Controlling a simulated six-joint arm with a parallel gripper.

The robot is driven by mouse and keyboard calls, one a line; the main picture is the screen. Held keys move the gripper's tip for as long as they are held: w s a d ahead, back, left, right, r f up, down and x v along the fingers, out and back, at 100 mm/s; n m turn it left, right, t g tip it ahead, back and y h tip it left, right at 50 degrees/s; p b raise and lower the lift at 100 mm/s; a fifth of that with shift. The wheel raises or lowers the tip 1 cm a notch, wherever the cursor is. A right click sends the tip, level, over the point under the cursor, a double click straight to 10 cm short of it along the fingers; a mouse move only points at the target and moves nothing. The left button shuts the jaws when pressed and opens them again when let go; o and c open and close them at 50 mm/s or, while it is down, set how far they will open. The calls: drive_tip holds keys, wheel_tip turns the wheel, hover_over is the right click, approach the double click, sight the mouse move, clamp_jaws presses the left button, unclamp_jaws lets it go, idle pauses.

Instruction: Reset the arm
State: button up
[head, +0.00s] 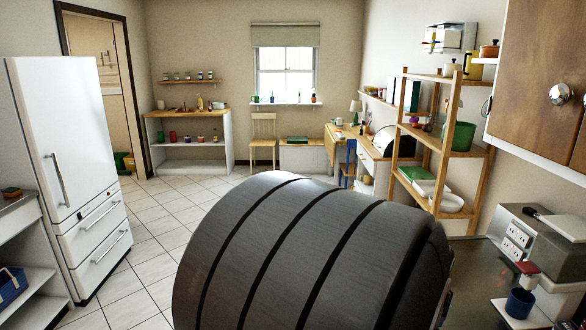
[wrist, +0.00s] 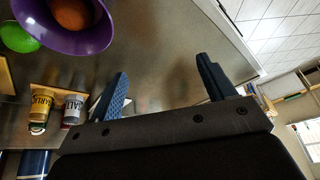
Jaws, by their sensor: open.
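My gripper (wrist: 163,68) shows in the wrist view with its two blue fingers spread wide apart. Nothing is between the fingers. Behind them is a bare grey metal worktop (wrist: 155,35). In the head view a large dark ribbed part, which looks like a link of my arm, fills the lower middle. My gripper is not visible in the head view.
In the wrist view a purple bowl (wrist: 64,42) with a round brown thing, a green item (wrist: 19,37), a yellow tin (wrist: 41,108) and a grey tin (wrist: 73,108) lie left of the fingers. In the head view a blue cup (head: 520,303) stands at lower right.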

drive_tip(key=w+a+f+n+y, duration=0.1)
drive_tip(key=w+a+f+n, duration=0.1)
drive_tip(key=w+a+f, duration=0.2)
drive_tip(key=w+a+f+n+y, duration=0.1)
drive_tip(key=w+a+f, duration=0.4)
drive_tip(key=a+f, duration=0.6)
drive_tip(key=w+a+f+n, duration=0.3)
drive_tip(key=a+f, duration=0.4)
drive_tip(key=a, duration=0.3)
drive_tip(key=shift+w+f+n+t+y, duration=0.35)
drive_tip(key=shift+w+n+t+y, duration=0.05)
drive_tip(key=shift+w, duration=0.35)
drive_tip(key=shift+r, duration=0.1)
drive_tip(key=s+d+r+m+t, duration=0.1)
drive_tip(key=s+d+r+m, duration=0.15)
drive_tip(key=r, duration=0.45)
drive_tip(key=s+d+r+m, duration=0.1)
drive_tip(key=d+r, duration=0.3)
drive_tip(key=r, duration=0.3)
drive_tip(key=s+d+r+m+t+h, duration=0.1)
drive_tip(key=s+d+r+m, duration=0.25)
drive_tip(key=s+r, duration=1)
drive_tip(key=s+a+f+n, duration=0.1)
drive_tip(key=s+a+f, duration=0.1)
drive_tip(key=s, duration=0.5)
drive_tip(key=s+a+f+n+g+h, duration=0.1)
drive_tip(key=s+a+f, duration=0.1)
drive_tip(key=s+f, duration=0.3)
drive_tip(key=s, duration=0.3)
drive_tip(key=shift+s+f+n+g+h, duration=0.3)
